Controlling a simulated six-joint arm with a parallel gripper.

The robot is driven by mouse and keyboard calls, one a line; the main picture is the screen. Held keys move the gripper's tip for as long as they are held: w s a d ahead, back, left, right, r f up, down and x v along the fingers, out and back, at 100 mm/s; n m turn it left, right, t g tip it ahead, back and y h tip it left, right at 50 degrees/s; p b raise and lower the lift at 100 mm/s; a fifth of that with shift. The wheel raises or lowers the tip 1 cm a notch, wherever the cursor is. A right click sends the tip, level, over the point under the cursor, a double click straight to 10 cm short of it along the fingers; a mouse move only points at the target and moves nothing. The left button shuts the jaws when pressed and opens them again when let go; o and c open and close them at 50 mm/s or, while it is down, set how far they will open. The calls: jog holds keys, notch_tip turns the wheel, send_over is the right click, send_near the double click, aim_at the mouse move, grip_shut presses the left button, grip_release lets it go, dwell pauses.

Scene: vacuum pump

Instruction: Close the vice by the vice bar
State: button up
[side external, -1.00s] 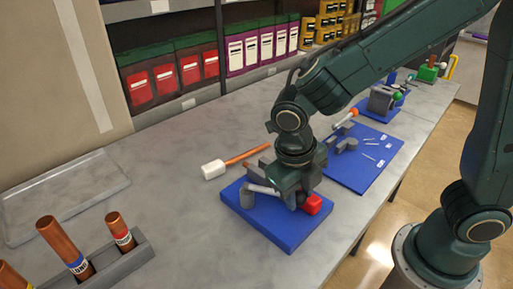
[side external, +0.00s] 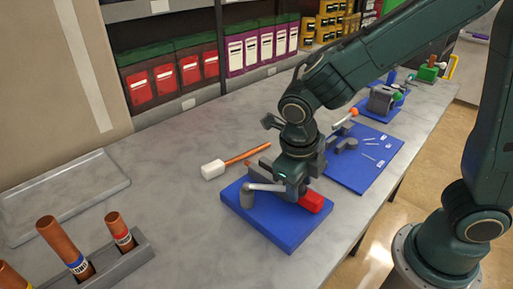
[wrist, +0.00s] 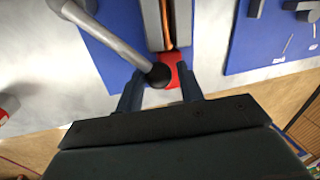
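The near vice stands on a blue base plate (side external: 270,222). Its grey bar (side external: 266,187) runs sideways from a grey post (side external: 247,196). In the wrist view the bar (wrist: 115,40) slants down to a black ball end (wrist: 159,75). A red block (side external: 314,202) lies beside the ball and also shows in the wrist view (wrist: 178,70). Two grey jaws (wrist: 153,22) stand above it with a copper-coloured strip (wrist: 167,22) between them. My gripper (wrist: 161,88) is open, its fingers on either side of the ball and the red block. Finger contact is unclear.
A copper-handled mallet with a white head (side external: 213,170) lies behind the vice. A second blue plate (side external: 365,165) with small parts is to the right. A rack of copper cylinders (side external: 120,262) and an empty tray (side external: 65,198) are left. Bare bench lies between.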

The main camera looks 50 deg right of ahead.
jog(key=shift+o, duration=1.1)
jog(key=shift+s+a+r, duration=0.1)
jog(key=shift+a+r, duration=0.15)
jog(key=shift+r, duration=1)
jog(key=shift+w+a+r, duration=0.1)
jog(key=shift+a+r, duration=0.1)
jog(key=shift+r, duration=1)
jog(key=shift+s+a+r, duration=0.1)
jog(key=shift+a+r, duration=0.15)
jog(key=shift+r, duration=1)
